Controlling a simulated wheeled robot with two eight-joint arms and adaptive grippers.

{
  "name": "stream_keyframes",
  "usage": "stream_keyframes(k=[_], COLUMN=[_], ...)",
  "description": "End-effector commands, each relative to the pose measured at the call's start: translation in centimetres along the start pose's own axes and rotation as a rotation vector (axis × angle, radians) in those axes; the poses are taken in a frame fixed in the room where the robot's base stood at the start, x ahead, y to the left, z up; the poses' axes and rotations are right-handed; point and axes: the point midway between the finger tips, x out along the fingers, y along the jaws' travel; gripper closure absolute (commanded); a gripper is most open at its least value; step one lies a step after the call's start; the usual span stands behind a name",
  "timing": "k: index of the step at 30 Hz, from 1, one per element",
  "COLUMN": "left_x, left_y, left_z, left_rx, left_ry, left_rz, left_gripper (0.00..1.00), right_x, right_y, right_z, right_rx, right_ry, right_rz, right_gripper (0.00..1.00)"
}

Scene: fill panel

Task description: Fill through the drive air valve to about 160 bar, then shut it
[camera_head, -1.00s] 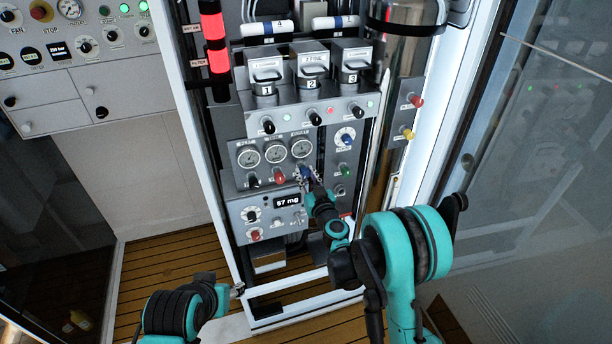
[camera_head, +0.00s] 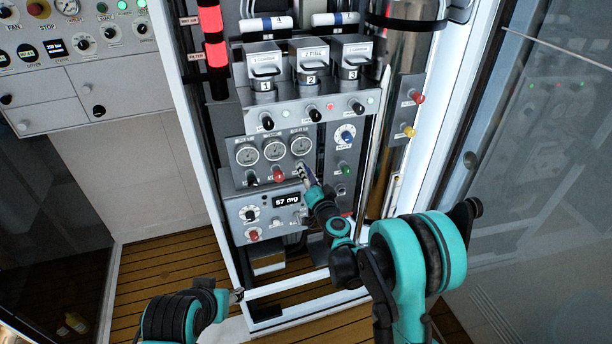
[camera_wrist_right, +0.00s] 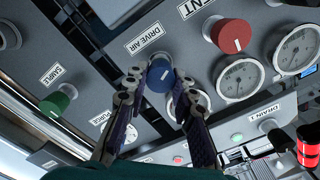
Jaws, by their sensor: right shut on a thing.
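The drive air valve's blue knob (camera_wrist_right: 160,76) sits beside its DRIVE AIR label (camera_wrist_right: 146,38) in the right wrist view. My right gripper (camera_wrist_right: 156,84) is shut on this knob, one finger on each side. In the head view my right gripper (camera_head: 303,176) is at the panel below the rightmost of three round gauges (camera_head: 301,146) and mostly covers the knob.
A red VENT knob (camera_wrist_right: 232,36) and a green SAMPLE knob (camera_wrist_right: 55,103) flank the blue knob. A display (camera_head: 288,200) reading 57 mg is just below my right gripper. The cabinet's lower rail (camera_head: 290,285) is near my left gripper. A glass door (camera_head: 540,170) stands at right.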

Motion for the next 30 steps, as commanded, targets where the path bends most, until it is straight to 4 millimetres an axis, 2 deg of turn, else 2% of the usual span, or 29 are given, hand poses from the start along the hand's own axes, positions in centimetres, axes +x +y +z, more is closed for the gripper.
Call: stream_keyframes(k=[30], left_x=[1.6], left_y=[0.0], left_z=[1.2], left_rx=[0.0], left_ry=[0.0], left_rz=[0.0], left_gripper=[0.53], right_x=[0.0], right_y=[0.3], right_z=[0.2], right_rx=[0.964], right_ry=[0.001], right_rz=[0.0], right_gripper=[1.0])
